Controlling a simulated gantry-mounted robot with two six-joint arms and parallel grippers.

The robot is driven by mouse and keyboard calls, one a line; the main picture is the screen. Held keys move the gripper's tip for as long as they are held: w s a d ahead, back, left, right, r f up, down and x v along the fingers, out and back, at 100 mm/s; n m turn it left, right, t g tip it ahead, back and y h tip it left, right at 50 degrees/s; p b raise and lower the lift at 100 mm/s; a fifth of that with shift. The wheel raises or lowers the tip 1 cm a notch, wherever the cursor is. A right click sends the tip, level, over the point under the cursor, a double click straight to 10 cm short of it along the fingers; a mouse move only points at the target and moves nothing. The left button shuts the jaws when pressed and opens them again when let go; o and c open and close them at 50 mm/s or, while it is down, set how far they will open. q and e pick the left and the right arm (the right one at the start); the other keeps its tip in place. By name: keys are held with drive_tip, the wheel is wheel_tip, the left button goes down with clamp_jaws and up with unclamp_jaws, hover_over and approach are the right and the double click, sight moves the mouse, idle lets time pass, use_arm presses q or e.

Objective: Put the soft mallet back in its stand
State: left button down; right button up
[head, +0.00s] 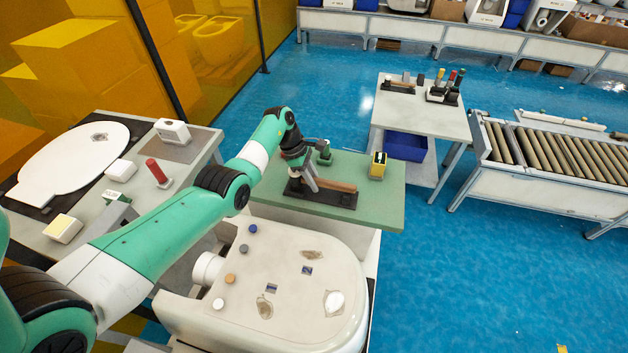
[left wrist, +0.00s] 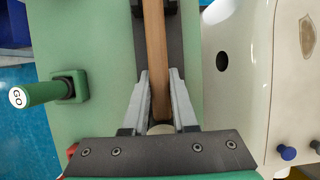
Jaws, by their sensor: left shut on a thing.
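The soft mallet's wooden handle (head: 337,185) lies low over a long dark stand (head: 322,198) on the green board. In the left wrist view the brown handle (left wrist: 154,50) runs lengthwise above the dark stand base (left wrist: 175,45), with small dark uprights beside it at the top. My left gripper (head: 308,183) is at the left end of the handle. Its two grey fingers (left wrist: 160,80) are shut on the handle, one on each side. A pale round end shows near the gripper's base; the mallet's head cannot be made out clearly. My right gripper is not in view.
A green GO-marked stamp (left wrist: 40,92) stands beside the stand, and a yellow-and-black block (head: 378,165) sits farther right on the green board (head: 385,205). A white toilet part (head: 285,290) with coloured knobs lies in front. The board's right end is clear.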

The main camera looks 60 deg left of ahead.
use_arm(q)
drive_tip(key=shift+f+b, duration=0.3)
drive_tip(key=shift+f, duration=0.1)
drive_tip(key=c, duration=0.7)
unclamp_jaws()
drive_tip(key=shift+o, duration=0.4)
drive_tip(key=p+v, duration=0.4)
drive_tip(key=v, duration=0.7)
drive_tip(key=shift+a+r, duration=0.1)
drive_tip(key=shift+r, duration=0.25)
